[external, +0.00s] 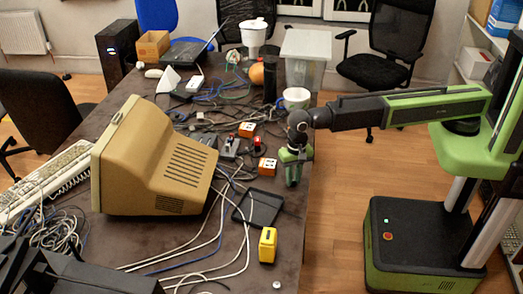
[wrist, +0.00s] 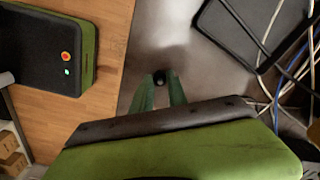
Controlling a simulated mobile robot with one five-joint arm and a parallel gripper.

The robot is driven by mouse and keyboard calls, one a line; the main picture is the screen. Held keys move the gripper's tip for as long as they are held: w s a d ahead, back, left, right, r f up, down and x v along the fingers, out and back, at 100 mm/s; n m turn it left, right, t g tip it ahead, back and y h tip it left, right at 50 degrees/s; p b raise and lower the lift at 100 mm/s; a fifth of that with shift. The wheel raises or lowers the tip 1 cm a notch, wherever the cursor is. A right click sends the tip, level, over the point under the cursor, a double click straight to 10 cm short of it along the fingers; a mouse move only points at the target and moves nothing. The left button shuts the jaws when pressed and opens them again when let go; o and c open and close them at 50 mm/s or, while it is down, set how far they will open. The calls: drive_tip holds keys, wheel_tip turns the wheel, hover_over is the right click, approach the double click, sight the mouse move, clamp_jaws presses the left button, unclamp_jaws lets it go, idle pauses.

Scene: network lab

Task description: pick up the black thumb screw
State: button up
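In the external view my gripper (external: 292,178) points down near the table's right edge. The screw cannot be made out there.
A black tray (external: 260,208) lies left of my gripper, with cables beside it. A yellow device (external: 267,245) stands toward the front. The table's right edge is close.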

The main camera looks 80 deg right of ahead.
clamp_jaws()
